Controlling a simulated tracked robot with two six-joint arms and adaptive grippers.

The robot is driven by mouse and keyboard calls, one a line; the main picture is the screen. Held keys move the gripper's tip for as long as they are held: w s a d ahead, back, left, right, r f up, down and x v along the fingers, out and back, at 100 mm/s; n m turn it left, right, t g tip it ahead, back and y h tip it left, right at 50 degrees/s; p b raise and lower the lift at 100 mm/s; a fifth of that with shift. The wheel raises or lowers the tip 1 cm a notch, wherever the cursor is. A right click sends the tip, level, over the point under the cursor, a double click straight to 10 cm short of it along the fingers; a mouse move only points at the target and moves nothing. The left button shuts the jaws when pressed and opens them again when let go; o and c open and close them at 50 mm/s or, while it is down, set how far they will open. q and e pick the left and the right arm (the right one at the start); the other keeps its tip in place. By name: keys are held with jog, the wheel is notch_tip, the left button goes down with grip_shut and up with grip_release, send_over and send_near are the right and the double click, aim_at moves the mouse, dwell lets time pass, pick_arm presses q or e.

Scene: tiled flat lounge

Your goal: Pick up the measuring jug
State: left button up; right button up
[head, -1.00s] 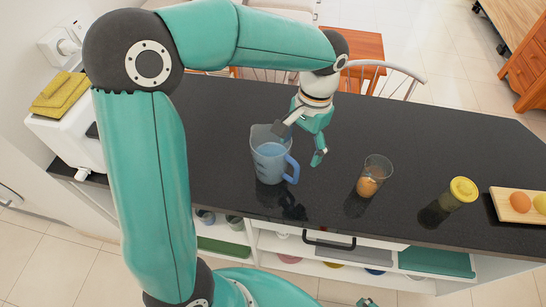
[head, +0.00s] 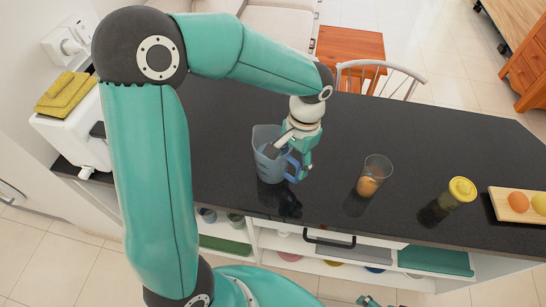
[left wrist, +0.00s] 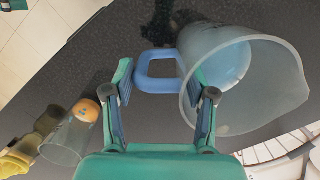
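My left gripper (head: 286,165) is open at the handle side of the jug. Only a small part of my right gripper (head: 369,302) shows at the bottom edge.
A glass (head: 378,165) with an orange-brown ball-like thing stands right of the jug. Farther right are a yellow-lidded jar (head: 460,191) and a wooden board (head: 507,212) with fruit. A white appliance (head: 75,135) stands at the left end. The counter behind the jug is clear.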

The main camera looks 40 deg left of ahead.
pick_arm(q)
grip_shut()
jog(key=shift+r, duration=0.15)
